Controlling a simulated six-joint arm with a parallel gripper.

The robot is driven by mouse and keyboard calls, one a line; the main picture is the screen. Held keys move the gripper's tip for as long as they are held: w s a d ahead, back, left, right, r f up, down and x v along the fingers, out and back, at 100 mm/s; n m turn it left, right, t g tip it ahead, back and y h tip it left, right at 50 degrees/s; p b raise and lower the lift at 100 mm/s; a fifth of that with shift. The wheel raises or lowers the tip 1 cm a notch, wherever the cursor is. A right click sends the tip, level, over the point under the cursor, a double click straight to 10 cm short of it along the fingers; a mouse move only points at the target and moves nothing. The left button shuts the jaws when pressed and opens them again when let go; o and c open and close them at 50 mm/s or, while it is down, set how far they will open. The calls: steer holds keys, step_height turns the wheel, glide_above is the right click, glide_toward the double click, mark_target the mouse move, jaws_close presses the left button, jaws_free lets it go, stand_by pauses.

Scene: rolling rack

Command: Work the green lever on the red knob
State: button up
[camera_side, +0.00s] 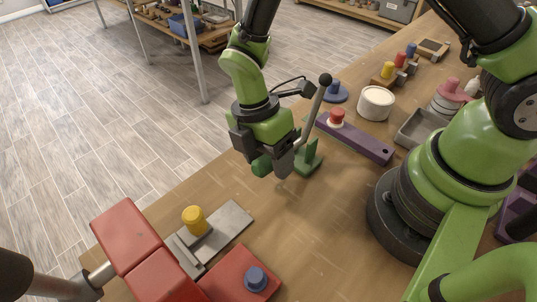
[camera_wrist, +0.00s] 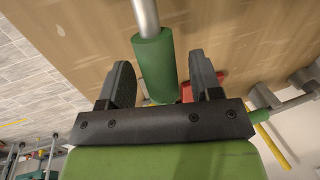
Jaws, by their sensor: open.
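In the wrist view a green cylindrical grip (camera_wrist: 153,66) on a grey rod (camera_wrist: 146,16) lies between the two dark fingers of my gripper (camera_wrist: 160,68), which stand apart on either side of it. I cannot tell whether either finger touches it. A red knob (camera_side: 337,116) sits on a purple bar behind and to the right. Whether these are the same lever is unclear.
Red blocks (camera_side: 125,234) and a yellow knob (camera_side: 194,220) on a grey plate stand at the lower left. A white round container (camera_side: 376,102) and a grey tray (camera_side: 420,127) are at the right. The table between the gripper and the grey plate is clear.

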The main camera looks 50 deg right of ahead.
jaws_close()
steer(key=shift+d+r+y, duration=0.3)
steer(key=shift+r+y, duration=0.3)
steer(key=shift+y, duration=0.15)
steer(key=shift+d+r+y, duration=0.3)
steer(key=shift+r+y, duration=0.25)
steer(key=shift+y, duration=0.15)
steer(key=shift+d+r+y, duration=0.3)
steer(key=shift+r+y, duration=0.3)
steer(key=shift+y, duration=0.15)
steer(key=shift+d+r+n+y, duration=0.25)
steer(key=shift+d+r+y, duration=0.45)
steer(key=shift+y, duration=0.35)
steer(key=shift+d+r+n+y, duration=0.25)
steer(key=shift+d+r+y, duration=0.4)
steer(key=shift+y, duration=0.4)
steer(key=shift+d+f, duration=0.1)
jaws_free()
